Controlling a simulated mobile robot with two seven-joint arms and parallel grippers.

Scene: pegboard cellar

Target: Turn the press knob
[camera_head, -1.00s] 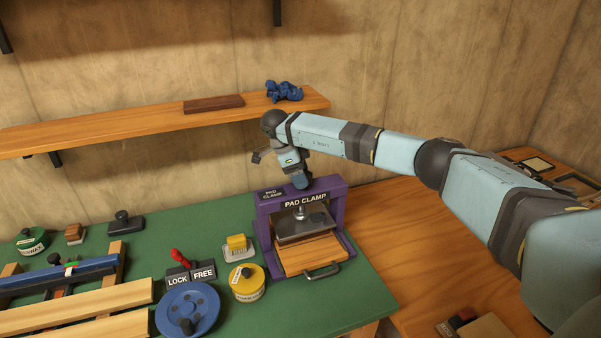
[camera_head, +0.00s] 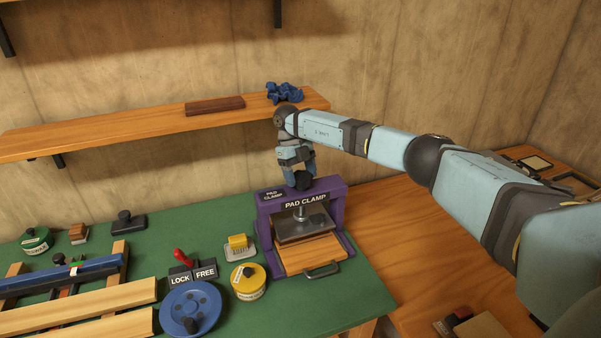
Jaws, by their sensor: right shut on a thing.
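The purple press (camera_head: 335,196), labelled PAD CLAMP, stands at the back right of the green bench. Its dark round knob (camera_head: 301,184) sits on top of the frame, partly covered. My right gripper (camera_head: 301,176) reaches it from above and is shut on the knob; the fingertips are small and hard to make out. Under the top beam a metal screw (camera_head: 300,212) carries a dark pressing plate (camera_head: 308,230) above a wooden tray (camera_head: 309,255) with a front handle. My left gripper is not in view.
A shelf (camera_head: 130,132) with a dark block and a blue crumpled thing runs behind my wrist. A yellow tin (camera_head: 248,282), a brush (camera_head: 239,248), a red lever (camera_head: 182,257) and a blue handwheel (camera_head: 190,312) stand left of the press.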

